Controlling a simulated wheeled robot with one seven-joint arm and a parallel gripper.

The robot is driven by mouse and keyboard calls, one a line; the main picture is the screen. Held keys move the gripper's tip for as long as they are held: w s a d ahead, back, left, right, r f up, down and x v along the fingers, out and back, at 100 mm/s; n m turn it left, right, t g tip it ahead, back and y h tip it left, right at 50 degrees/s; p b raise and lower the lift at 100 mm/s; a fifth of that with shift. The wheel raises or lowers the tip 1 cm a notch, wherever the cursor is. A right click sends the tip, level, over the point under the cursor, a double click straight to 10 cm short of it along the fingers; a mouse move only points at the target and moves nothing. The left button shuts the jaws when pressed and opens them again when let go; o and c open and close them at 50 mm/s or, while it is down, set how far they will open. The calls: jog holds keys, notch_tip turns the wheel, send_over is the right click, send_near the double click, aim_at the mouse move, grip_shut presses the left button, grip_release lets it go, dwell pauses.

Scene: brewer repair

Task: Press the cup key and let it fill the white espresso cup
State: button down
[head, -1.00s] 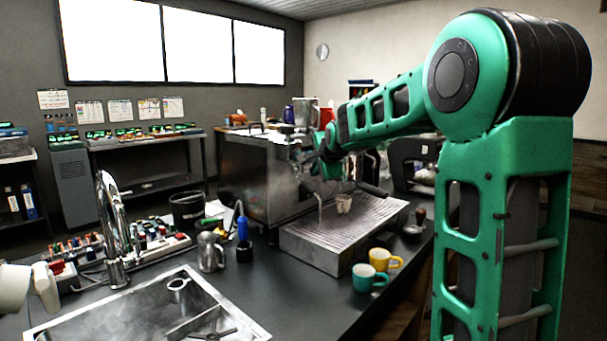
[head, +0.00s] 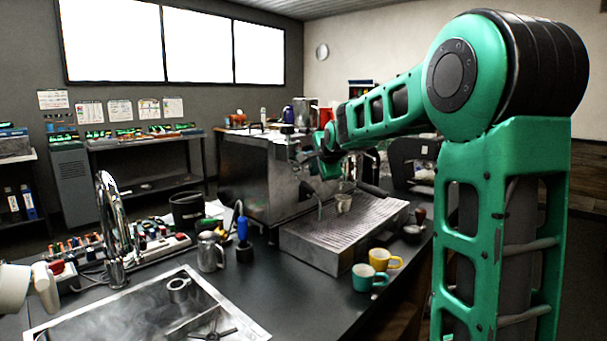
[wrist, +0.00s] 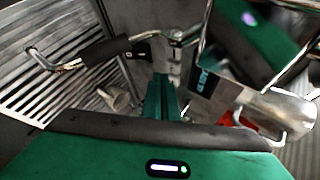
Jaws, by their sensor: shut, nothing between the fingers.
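The white espresso cup (head: 343,203) stands on the ribbed drip tray (head: 320,250) of the steel espresso machine (head: 262,185). A small pale cup, likely the same one, shows in the wrist view (wrist: 115,97), left of my fingers. My gripper (head: 328,168) is at the machine's front, above and a little left of the cup. In the wrist view my green gripper fingers (wrist: 164,95) are together and empty, pointing at the machine's steel front. I cannot make out the cup key or tell whether the fingertips touch it. The cup's inside is too small to read.
A black handle (wrist: 105,50) and bent chrome pipe lie beside the fingers in the wrist view. A teal mug (head: 365,278) and yellow mug (head: 382,260) stand before the drip tray. The sink (head: 150,310), a steel pitcher (head: 210,252) and a tamper (head: 415,225) are nearby.

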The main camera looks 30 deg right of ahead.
jog(key=shift+w+a, duration=0.15)
jog(key=shift+w, duration=0.15)
jog(key=shift+w+a, duration=0.15)
jog(key=shift+w, duration=0.3)
dwell(0.8)
jog(key=shift+s, duration=0.15)
jog(key=shift+s+d, duration=0.3)
jog(key=shift+s, duration=0.4)
jog(key=shift+s, duration=0.15)
jog(key=s, duration=0.1)
jog(key=s+d, duration=0.1)
jog(key=s, duration=0.2)
jog(key=shift+s+d, duration=0.25)
jog(key=shift+d, duration=0.1)
dwell(0.8)
